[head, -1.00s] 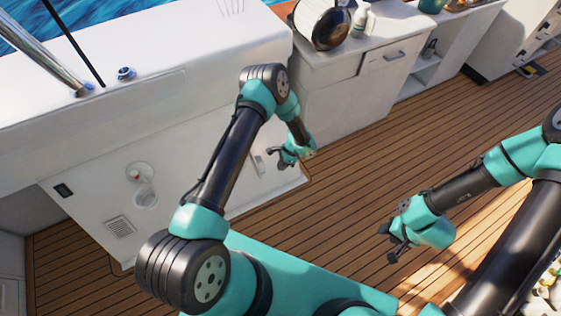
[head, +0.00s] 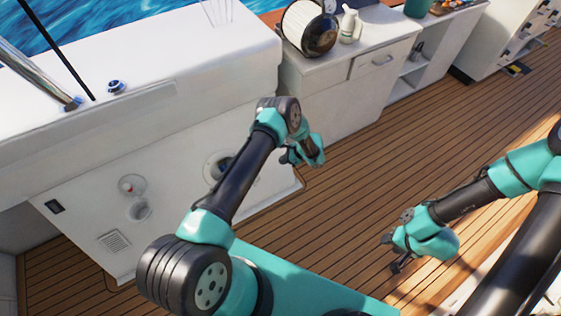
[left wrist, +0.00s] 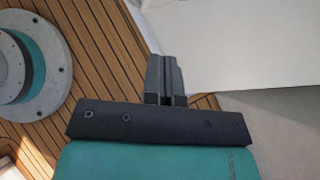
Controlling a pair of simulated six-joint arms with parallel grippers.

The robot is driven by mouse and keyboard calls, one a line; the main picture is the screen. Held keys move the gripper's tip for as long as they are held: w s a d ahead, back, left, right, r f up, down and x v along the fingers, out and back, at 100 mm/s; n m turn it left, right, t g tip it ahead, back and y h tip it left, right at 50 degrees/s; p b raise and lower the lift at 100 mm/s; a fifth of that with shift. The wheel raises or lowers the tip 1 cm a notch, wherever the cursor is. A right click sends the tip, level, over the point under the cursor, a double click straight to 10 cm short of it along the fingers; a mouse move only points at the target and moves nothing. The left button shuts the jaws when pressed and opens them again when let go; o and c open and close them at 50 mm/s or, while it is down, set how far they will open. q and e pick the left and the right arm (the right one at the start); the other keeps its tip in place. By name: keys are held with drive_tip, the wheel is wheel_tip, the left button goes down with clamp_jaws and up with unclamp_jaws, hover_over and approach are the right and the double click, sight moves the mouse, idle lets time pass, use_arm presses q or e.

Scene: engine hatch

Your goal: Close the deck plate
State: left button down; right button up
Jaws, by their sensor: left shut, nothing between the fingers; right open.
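A round fitting with a pale rim and dark inside (head: 209,166) is set in the white panel; it may be the deck plate, but I cannot tell whether its lid is open. My left forearm covers part of it. My left gripper (head: 288,157) is to its right in the head view, near the panel's right end, shut and empty. In the left wrist view its dark fingers (left wrist: 166,78) are together, with a white surface to their right. My right gripper (head: 392,254) is open and empty above the deck, well away from the panel.
A counter (head: 340,75) with a round drum-like item (head: 310,28) and a bottle (head: 348,25) stands behind. The planked deck (head: 400,160) is clear between the arms.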

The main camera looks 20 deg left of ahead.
use_arm(q)
drive_tip(key=s+r+x, duration=0.1)
drive_tip(key=x, duration=1)
drive_tip(key=shift+s+a+r, duration=0.2)
drive_tip(key=shift+s+a, duration=0.2)
drive_tip(key=shift+a, duration=0.1)
